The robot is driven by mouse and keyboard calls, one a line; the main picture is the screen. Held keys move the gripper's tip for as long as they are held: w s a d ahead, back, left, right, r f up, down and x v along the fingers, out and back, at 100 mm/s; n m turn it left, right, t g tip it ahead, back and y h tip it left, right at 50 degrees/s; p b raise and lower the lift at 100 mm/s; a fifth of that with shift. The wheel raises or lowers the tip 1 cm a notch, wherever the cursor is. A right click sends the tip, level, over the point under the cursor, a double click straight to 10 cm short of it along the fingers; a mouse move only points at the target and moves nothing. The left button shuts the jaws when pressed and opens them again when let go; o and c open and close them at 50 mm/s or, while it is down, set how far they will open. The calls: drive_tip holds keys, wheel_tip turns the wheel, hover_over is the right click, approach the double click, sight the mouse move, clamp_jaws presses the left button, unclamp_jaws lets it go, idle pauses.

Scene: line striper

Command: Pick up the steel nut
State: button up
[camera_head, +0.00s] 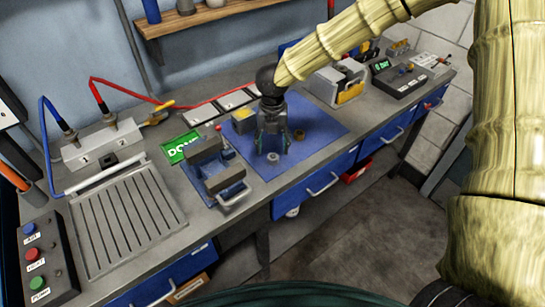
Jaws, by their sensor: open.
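The steel nut (273,157) looks like a small, light grey ring lying on the blue mat (322,137) near its front edge. My gripper (272,147) points down over the mat, with its fingers spread to the left and right. The nut shows just below and between the fingertips in the picture. The gripper is open and empty. I cannot tell how high the fingertips are above the nut.
A brass-coloured ring (299,134) lies on the mat right of my gripper. A vise (215,172) stands close on the left, with a green sign (181,147) behind it. A grey machine with a yellow part (339,84) stands at the right. The mat's right part is clear.

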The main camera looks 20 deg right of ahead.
sight(273, 156)
drive_tip(key=shift+s+f+p, duration=0.35)
drive_tip(key=shift+s+p, duration=0.1)
drive_tip(key=shift+p, duration=0.1)
drive_tip(key=f, duration=0.1)
drive_tip(key=f+p, duration=0.1)
drive_tip(key=f, duration=0.1)
drive_tip(key=shift+w+a, duration=0.1)
drive_tip(key=shift+w, duration=0.1)
drive_tip(key=shift+f, duration=0.45)
drive_tip(key=shift+s, duration=0.15)
drive_tip(key=c, duration=1.2)
